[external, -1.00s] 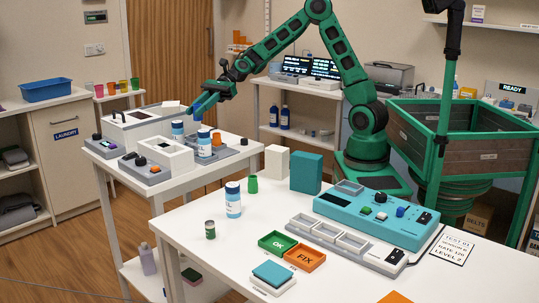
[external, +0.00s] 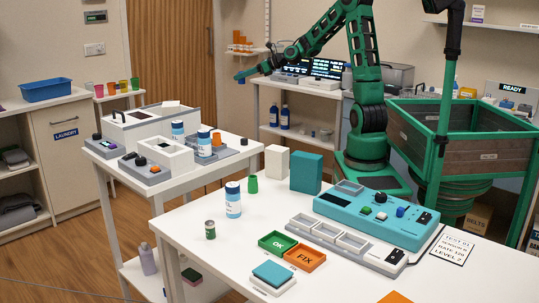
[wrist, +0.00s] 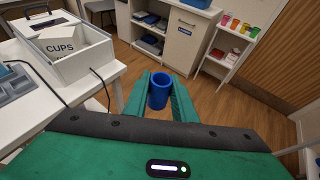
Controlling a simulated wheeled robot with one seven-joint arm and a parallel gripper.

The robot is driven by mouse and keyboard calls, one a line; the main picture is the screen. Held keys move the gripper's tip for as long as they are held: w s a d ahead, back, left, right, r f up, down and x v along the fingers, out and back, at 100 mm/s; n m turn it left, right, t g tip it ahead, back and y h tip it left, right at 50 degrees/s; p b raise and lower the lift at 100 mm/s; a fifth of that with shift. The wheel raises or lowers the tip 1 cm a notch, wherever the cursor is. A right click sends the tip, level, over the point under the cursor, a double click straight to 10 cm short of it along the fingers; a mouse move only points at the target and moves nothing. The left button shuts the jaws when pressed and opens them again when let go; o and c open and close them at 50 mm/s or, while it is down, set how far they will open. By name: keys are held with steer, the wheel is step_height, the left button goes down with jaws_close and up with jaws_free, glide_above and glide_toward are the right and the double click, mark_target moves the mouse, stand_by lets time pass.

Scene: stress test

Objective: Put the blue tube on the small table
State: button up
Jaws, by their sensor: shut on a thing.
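The blue tube (wrist: 159,91) is between the two green fingers of my gripper (wrist: 158,98) in the wrist view, with its open top showing. My gripper is shut on it and holds it above the wooden floor. In the external view my gripper (external: 239,78) is in the air, right of and above the table with the machines; the tube is barely visible there. A small white table (external: 118,97) with several coloured cups stands at the back left, by the wooden door. It also shows at the upper right in the wrist view (wrist: 226,57), apart from my gripper.
The white work table (external: 100,152) carries boxes, devices and blue-white bottles. In the wrist view a box marked CUPS (wrist: 63,50) stands on the left, with a dark cable hanging near it. A cabinet (external: 68,125) stands beside the small table. Open floor lies between.

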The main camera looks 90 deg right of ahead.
steer(key=s+d+r+m+g+h, duration=0.1)
steer(key=s+d+m+g+h, duration=0.2)
steer(key=s+d, duration=1)
steer(key=s+m+h, duration=0.2)
steer(key=s+h, duration=0.1)
steer(key=shift+s+d+r+m, duration=0.15)
steer(key=shift+r+m, duration=0.15)
steer(key=shift+r, duration=0.1)
